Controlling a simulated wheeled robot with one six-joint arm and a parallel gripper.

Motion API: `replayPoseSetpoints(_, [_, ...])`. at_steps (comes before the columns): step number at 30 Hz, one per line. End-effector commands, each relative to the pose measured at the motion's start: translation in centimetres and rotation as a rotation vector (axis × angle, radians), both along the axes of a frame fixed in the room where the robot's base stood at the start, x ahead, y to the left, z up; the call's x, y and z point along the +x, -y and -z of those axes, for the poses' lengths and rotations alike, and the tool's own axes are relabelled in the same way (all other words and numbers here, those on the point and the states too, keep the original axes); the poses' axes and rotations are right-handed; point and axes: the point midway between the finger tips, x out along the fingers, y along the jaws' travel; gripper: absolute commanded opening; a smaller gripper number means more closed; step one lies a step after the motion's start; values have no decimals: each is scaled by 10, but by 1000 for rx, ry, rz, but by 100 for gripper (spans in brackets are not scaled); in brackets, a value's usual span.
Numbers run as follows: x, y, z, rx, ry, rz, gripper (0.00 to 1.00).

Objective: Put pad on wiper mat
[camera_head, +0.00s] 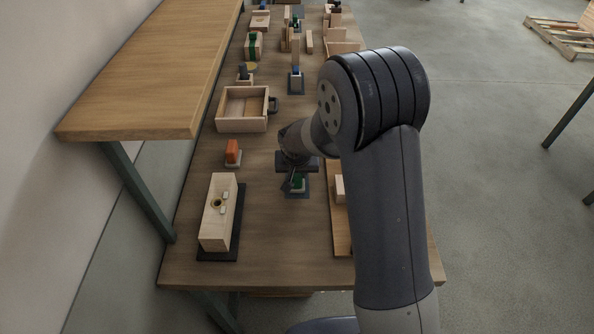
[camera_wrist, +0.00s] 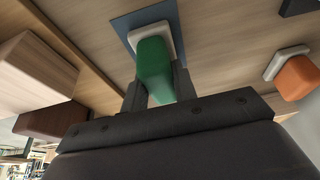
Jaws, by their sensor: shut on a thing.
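A pad with a green grip and a whitish base (camera_wrist: 154,60) is between my gripper's fingers (camera_wrist: 160,88); its green part also shows in the head view (camera_head: 298,184). My gripper (camera_head: 296,174) points down and is shut on the green grip. A blue-grey mat (camera_wrist: 128,25), which looks like the wiper mat, lies under the pad; it also shows in the head view (camera_head: 291,194). The whitish base lies over the mat in the wrist view. I cannot tell whether it touches it. My wrist partly hides the pad in the head view.
An orange block on a whitish base (camera_head: 233,152) stands to the left. A wooden block (camera_head: 217,215) on a dark mat is at the front left. An open wooden box (camera_head: 241,123) stands farther back. A wooden board (camera_head: 341,235) with a pale block is at right.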

Motion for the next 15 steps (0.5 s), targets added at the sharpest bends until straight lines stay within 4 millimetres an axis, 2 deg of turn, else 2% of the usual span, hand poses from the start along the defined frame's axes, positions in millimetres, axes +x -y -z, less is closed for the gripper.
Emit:
replayPoseSetpoints(8, [0,0,4,0,1,0,0])
replayPoseSetpoints(9, [0,0,4,0,0,0,28])
replayPoseSetpoints(15, [0,0,2,0,0,0,44])
